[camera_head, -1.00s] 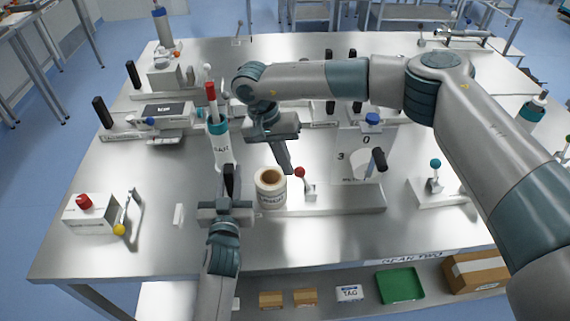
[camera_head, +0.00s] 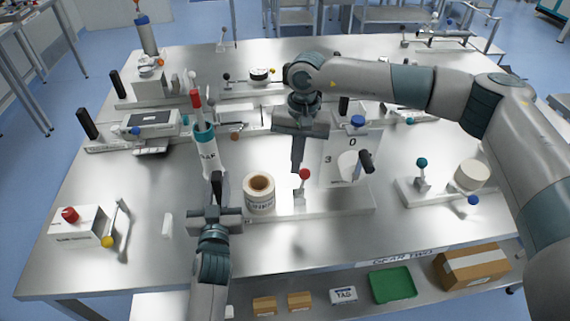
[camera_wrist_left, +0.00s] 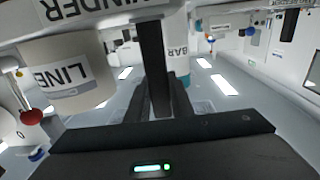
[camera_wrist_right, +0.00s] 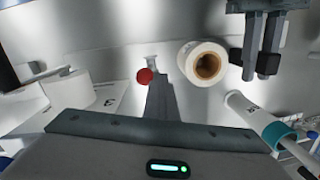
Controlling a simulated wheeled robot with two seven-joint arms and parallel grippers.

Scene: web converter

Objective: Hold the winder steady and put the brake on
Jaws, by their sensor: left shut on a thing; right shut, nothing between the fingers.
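The winder (camera_head: 340,204) is a long low base with a LINER roll (camera_head: 259,194), a lever with a red ball knob (camera_head: 305,174) and an upright panel marked 0 and 3. My left gripper (camera_head: 217,182) is shut on a dark upright handle at the winder's left end; the handle (camera_wrist_left: 154,65) stands between its fingers in the left wrist view. My right gripper (camera_head: 297,166) is shut and empty, pointing down close to the red knob. In the right wrist view the knob (camera_wrist_right: 145,76) is at its fingertips; I cannot tell whether they touch.
A box with a red button (camera_head: 75,226) is at the left. A teal-knobbed lever (camera_head: 422,165) is at the right. The table's front centre is clear.

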